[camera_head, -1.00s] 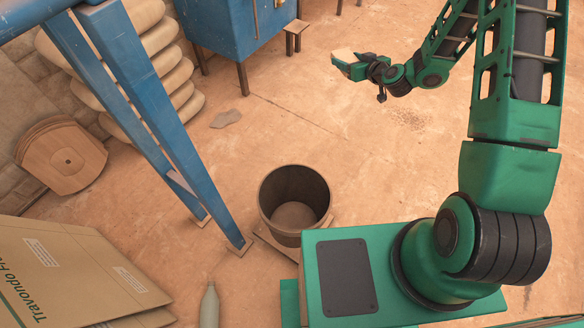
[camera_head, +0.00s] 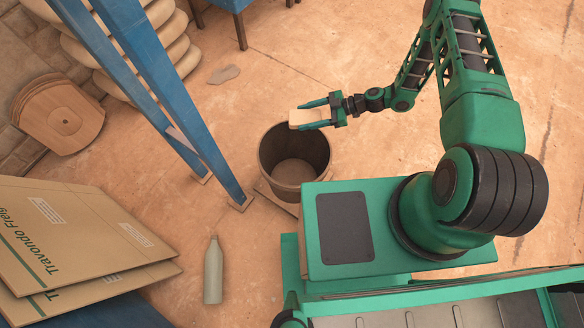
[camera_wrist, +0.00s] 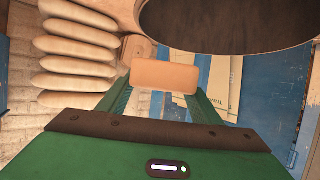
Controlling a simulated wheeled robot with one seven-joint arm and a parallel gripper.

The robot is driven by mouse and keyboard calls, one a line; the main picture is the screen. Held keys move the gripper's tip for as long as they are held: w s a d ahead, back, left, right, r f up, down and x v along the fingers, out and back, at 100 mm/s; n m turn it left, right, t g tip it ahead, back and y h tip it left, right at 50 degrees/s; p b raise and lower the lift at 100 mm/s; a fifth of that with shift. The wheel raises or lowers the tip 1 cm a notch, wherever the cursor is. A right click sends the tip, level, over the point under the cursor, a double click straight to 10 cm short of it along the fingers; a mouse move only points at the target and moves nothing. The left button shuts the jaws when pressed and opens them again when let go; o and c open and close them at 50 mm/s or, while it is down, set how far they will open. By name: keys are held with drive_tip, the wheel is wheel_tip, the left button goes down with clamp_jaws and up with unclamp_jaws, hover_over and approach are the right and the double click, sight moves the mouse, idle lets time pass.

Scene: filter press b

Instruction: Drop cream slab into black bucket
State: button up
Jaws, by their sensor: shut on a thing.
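The cream slab (camera_head: 309,117) is held between the fingers of my gripper (camera_head: 318,112), which is shut on it. In the head view the slab shows over the far rim of the black bucket (camera_head: 279,179), whose dark inside looks empty. The exact height of the slab above the bucket is hard to tell. In the wrist view the slab (camera_wrist: 164,76) sits level between the two green fingertips. The bucket's dark opening (camera_wrist: 225,22) shows beyond it at the top.
Blue legs (camera_head: 180,110) of a frame stand just left of the bucket. Cardboard sheets (camera_head: 95,240) lie at lower left, and a grey-green bottle (camera_head: 213,270) stands before the bucket. Stacked sacks (camera_head: 165,45) are at the back left.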

drive_tip(key=s+a+f+n+g, duration=0.2)
drive_tip(key=s+a+n+g, duration=0.1)
drive_tip(key=s, duration=0.5)
wheel_tip(320, 180, down, 6)
drive_tip(key=shift+s, duration=0.15)
drive_tip(key=o, duration=1.6)
drive_tip(key=shift+c, duration=0.2)
drive_tip(key=v, duration=1.1)
drive_tip(key=shift+a, duration=0.1)
